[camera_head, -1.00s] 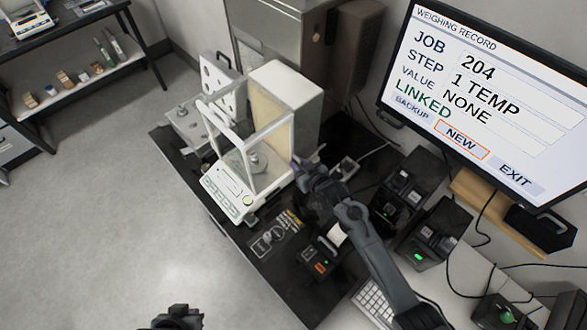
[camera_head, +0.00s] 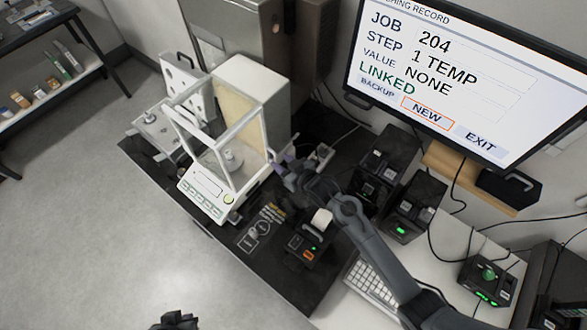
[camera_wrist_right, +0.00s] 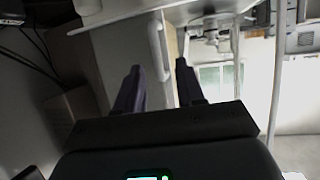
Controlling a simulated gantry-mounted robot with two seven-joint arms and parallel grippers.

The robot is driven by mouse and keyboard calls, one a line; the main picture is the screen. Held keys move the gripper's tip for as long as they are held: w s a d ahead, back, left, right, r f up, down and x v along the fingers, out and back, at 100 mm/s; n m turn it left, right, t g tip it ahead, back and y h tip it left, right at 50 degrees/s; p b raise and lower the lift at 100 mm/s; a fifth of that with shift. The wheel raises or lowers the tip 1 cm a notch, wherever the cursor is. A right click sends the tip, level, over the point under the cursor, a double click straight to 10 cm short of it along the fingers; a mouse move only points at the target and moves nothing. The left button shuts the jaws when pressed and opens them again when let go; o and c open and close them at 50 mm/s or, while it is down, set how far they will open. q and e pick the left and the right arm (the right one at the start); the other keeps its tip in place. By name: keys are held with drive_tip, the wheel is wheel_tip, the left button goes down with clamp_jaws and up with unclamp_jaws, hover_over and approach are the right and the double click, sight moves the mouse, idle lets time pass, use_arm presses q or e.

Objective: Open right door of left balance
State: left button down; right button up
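A white balance (camera_head: 207,192) with a clear glass draft shield stands on the dark table in the head view. A small metallic weight or pan part (camera_head: 232,158) shows inside its chamber. My right gripper (camera_head: 279,165) is at the shield's right side. In the right wrist view its two dark fingers (camera_wrist_right: 159,66) are apart. The right door looks closed, but the arm partly hides that side. My left gripper (camera_head: 175,320) is at the bottom edge, mostly cut off.
A small printer (camera_head: 305,247), black devices (camera_head: 384,163) and a keyboard (camera_head: 372,283) sit right of the balance, around my right arm. A large monitor (camera_head: 455,75) hangs at the upper right. A grey box (camera_head: 160,132) stands left of the balance. Open floor lies at the lower left.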

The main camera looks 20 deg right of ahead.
drive_tip(key=v, duration=0.6)
drive_tip(key=shift+s, duration=0.1)
idle(0.3)
drive_tip(key=s+d+g+h, duration=0.1)
drive_tip(key=s, duration=0.3)
drive_tip(key=s+d+f+g+h, duration=0.1)
drive_tip(key=s, duration=0.3)
drive_tip(key=s+m+g+h, duration=0.1)
drive_tip(key=s, duration=0.3)
drive_tip(key=shift+s+d+f+g, duration=0.15)
drive_tip(key=shift+d+f+g, duration=0.2)
drive_tip(key=shift+d+g, duration=0.05)
drive_tip(key=s+d+r+m+g+h, duration=0.1)
drive_tip(key=s+g, duration=0.2)
drive_tip(key=s, duration=0.5)
drive_tip(key=s+d+r+g, duration=0.2)
drive_tip(key=s, duration=0.6)
wheel_tip(320, 180, up, 19)
drive_tip(key=p, duration=1.9)
drive_tip(key=shift+s+p, duration=0.15)
drive_tip(key=shift+p, duration=0.25)
